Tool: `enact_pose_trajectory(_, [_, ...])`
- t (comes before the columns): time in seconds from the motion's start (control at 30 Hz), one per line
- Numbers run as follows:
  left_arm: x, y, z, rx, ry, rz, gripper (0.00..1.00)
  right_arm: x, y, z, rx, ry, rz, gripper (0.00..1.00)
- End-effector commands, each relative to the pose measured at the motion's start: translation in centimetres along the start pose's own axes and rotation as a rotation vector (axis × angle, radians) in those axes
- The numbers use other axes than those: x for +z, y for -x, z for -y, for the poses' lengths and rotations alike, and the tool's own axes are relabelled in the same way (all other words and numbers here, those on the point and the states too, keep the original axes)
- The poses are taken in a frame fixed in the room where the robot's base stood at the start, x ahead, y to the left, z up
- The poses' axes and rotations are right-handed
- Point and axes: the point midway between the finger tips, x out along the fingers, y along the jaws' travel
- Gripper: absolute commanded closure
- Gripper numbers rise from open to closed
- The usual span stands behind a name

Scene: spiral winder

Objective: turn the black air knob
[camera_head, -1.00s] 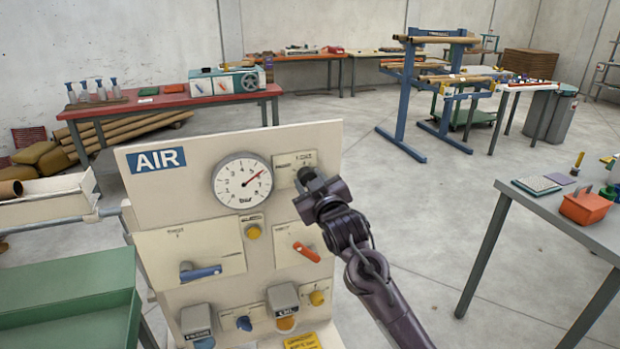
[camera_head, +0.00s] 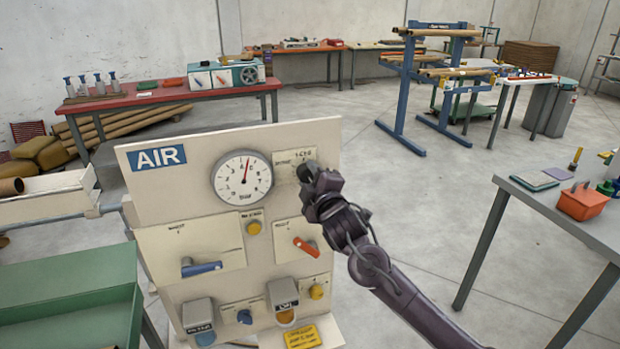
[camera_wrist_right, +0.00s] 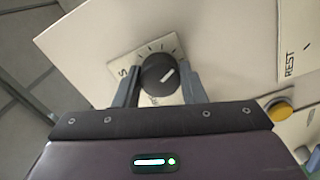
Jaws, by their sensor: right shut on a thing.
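In the head view my right gripper (camera_head: 308,172) is at the upper right of the AIR panel (camera_head: 200,220) and hides the knob. The round pressure gauge (camera_head: 242,178) is left of the gripper, its red needle pointing nearly straight up. My left gripper is not in view.
Below on the panel are a yellow button (camera_head: 253,227), a blue lever (camera_head: 201,269), an orange lever (camera_head: 306,246) and several smaller controls. A green tray (camera_head: 70,300) stands left of the panel. A grey table (camera_head: 570,215) is at the right, with open floor between.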

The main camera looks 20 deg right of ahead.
Motion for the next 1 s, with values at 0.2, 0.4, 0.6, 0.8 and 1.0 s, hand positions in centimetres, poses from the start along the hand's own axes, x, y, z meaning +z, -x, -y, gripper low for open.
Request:
enact_pose_trajectory(0.2, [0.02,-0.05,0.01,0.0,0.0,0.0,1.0,0.01,0.0,0.04,-0.001,0.067,0.0,0.86])
enact_pose_trajectory(0.4, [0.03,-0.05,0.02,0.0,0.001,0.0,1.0,0.0,0.0,0.02,-0.001,0.085,0.0,0.86])
enact_pose_trajectory(0.6, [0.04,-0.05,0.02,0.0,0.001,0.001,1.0,-0.01,0.0,0.02,-0.001,0.086,0.0,0.86])
enact_pose_trajectory(0.8, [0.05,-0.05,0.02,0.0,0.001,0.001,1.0,-0.01,0.0,0.02,-0.001,0.085,0.0,0.54])
enact_pose_trajectory(1.0, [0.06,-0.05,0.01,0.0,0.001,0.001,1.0,-0.01,0.0,0.01,-0.001,0.085,0.0,0.41])
